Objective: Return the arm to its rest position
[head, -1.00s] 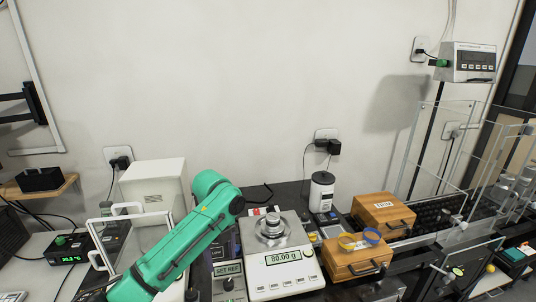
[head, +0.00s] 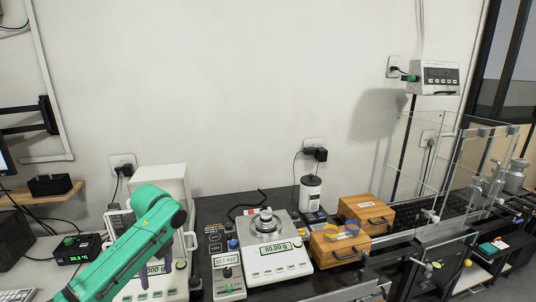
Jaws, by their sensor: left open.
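My left arm (head: 130,242) is green and comes in from the lower left, bent at a dark joint. My left gripper (head: 143,277) hangs below that joint, small and dark, in front of the left balance (head: 180,285); it is open, and I see nothing held. The arm hides much of that balance and part of its display. My right gripper is out of the picture.
A white balance (head: 282,269) reading about 80.00 g bears a metal weight (head: 266,222). A control box (head: 228,275) stands beside it. Wooden boxes (head: 335,255) and a clear-walled enclosure (head: 400,155) stand to the right.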

